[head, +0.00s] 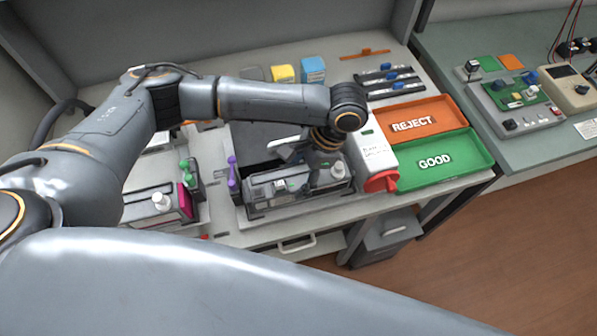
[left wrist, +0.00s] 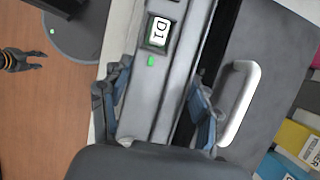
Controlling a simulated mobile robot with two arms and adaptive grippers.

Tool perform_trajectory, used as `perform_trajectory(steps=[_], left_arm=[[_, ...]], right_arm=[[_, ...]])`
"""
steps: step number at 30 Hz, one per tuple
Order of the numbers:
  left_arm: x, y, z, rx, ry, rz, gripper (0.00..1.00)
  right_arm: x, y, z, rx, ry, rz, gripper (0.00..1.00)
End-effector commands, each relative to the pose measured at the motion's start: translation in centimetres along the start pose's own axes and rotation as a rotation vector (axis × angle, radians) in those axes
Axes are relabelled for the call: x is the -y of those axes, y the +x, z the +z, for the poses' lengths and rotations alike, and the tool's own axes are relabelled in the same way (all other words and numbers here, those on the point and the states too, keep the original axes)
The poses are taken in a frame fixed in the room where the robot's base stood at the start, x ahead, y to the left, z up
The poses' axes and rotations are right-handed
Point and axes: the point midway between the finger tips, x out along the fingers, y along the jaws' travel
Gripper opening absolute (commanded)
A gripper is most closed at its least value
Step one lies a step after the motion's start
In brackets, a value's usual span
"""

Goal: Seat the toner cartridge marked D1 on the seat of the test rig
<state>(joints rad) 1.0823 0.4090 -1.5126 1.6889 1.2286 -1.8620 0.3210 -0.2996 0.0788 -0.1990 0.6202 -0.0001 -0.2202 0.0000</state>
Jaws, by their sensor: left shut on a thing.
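The toner cartridge marked D1 (left wrist: 158,90) is a long grey body with a white D1 label and a small green mark, seen in the left wrist view. My left gripper (left wrist: 160,105) is shut across it, one finger on each side. In the head view the cartridge (head: 265,190) lies lengthwise at the front of the test rig (head: 258,140), under my left gripper (head: 318,175). The gripper and wrist hide part of the seat, and I cannot tell whether the cartridge touches it. My right gripper (left wrist: 28,60) shows at the left of the wrist view, empty, fingers apart.
A purple lever (head: 233,174) stands left of the cartridge. A white box with a red end (head: 372,150) is close on its right, then the orange REJECT tray (head: 452,108) and green GOOD tray (head: 480,160). A magenta-ended cartridge (head: 160,208) stands left. Yellow (head: 283,73) and blue (head: 313,69) boxes stand behind.

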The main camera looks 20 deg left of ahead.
Motion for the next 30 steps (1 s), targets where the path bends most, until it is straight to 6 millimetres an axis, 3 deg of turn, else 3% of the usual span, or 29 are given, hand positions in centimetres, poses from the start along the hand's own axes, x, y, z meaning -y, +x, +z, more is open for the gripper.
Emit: perform_trajectory(steps=[30], left_arm=[[0.02, 0.56, -0.29, -0.001, 0.0, 0.0, 0.01]], right_arm=[[0.07, -0.63, -0.02, 0.0, -0.002, -0.001, 0.4]])
